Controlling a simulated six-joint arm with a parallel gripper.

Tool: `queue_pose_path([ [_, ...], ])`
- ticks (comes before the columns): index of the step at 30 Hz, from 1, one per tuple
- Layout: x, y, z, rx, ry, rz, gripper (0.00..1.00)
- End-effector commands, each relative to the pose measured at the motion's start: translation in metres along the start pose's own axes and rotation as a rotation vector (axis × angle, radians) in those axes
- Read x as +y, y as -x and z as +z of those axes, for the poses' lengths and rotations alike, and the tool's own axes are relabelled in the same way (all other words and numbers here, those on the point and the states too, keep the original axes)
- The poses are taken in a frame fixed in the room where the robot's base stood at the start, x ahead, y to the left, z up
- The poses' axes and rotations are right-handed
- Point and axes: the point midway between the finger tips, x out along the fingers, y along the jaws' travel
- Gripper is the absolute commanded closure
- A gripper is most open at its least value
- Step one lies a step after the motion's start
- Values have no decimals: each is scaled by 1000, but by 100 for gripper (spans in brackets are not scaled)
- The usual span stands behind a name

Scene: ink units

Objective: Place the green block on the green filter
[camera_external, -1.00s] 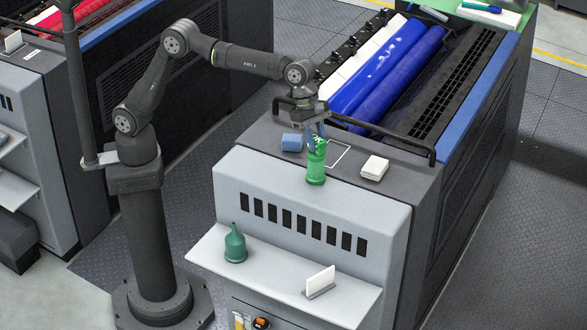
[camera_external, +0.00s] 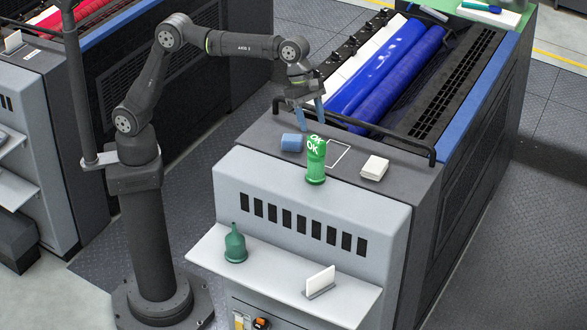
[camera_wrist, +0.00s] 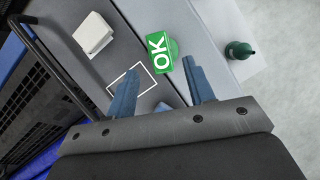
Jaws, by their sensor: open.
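The green block (camera_external: 316,143), with white OK lettering, sits on top of the upright green filter (camera_external: 316,172) near the machine's front edge. In the wrist view the block (camera_wrist: 158,50) shows its OK face, and a bit of the filter (camera_wrist: 174,48) shows beside it. My gripper (camera_external: 311,120) is open and empty, above and behind the block, apart from it. Its blue fingers (camera_wrist: 160,68) are spread in the wrist view, with the block beyond their tips.
A blue piece (camera_external: 291,143) lies left of the filter. A white-outlined square (camera_external: 338,153) and a white pad (camera_external: 374,168) are to the right. A black rail (camera_external: 375,137) runs behind. A dark green bottle (camera_external: 235,243) stands on the lower shelf.

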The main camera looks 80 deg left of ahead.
Motion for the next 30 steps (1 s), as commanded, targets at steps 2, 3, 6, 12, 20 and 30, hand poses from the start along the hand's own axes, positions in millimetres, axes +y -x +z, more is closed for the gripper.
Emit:
queue_pose_path([
  [2,0,17,0,-2,0,1,51],
  [3,0,25,0,-3,0,1,51],
  [6,0,39,0,-1,0,1,51],
  [12,0,52,0,0,0,0,51],
  [20,0,53,0,1,0,-1,51],
  [30,-1,25,0,3,0,-2,51],
])
